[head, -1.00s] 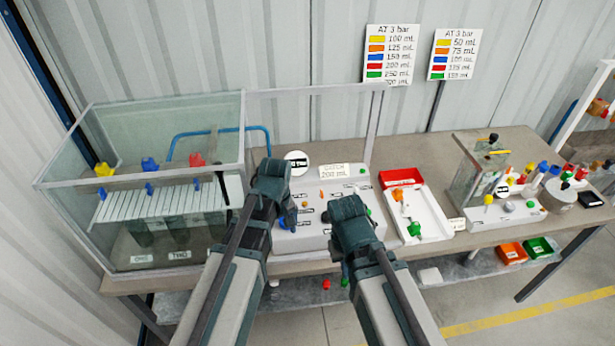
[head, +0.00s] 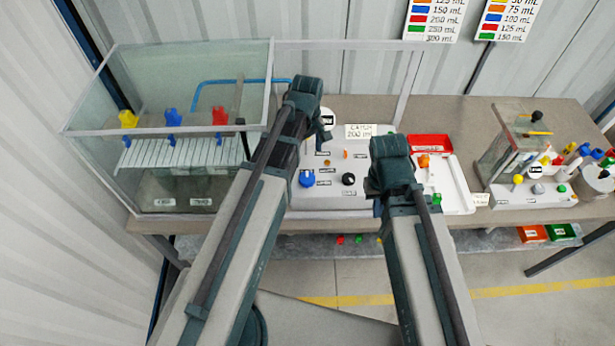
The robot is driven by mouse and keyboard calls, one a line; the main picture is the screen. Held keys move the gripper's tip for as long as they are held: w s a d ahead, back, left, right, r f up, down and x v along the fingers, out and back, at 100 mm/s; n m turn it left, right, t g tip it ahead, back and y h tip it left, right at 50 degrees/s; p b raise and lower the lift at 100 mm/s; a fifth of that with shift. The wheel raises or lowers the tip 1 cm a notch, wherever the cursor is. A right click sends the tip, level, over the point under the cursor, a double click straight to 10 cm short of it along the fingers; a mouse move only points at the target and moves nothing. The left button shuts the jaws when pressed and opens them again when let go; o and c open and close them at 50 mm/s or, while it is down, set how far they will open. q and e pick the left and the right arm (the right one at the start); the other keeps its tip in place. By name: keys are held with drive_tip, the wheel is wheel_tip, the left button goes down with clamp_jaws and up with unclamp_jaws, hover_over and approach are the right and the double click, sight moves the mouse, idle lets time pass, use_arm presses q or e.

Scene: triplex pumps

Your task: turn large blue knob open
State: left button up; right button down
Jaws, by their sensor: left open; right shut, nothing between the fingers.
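A large blue knob (head: 307,179) sits on the left part of the pale grey control panel (head: 335,205), next to a black knob (head: 348,179). The blue knob is in plain view. My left gripper (head: 323,137) is open, points down over the rear of the panel, and is above and beyond the blue knob, apart from it. My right gripper (head: 376,203) is shut and empty by the panel's right edge. Its fingers are small and partly hidden by its own wrist.
A glass tank (head: 165,90) with yellow, blue and red taps stands at left. A white card (head: 371,131) stands behind the panel. A white tray (head: 458,190) and red bin (head: 430,142) lie to the right. A second small panel (head: 530,197) stands further right.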

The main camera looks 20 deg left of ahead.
sight(307, 177)
use_arm(q)
wheel_tip(307, 177, down, 12)
drive_tip(key=b, duration=1)
drive_tip(key=shift+r+b, duration=0.1)
drive_tip(key=shift+b, duration=0.3)
drive_tip(key=c, duration=1.4)
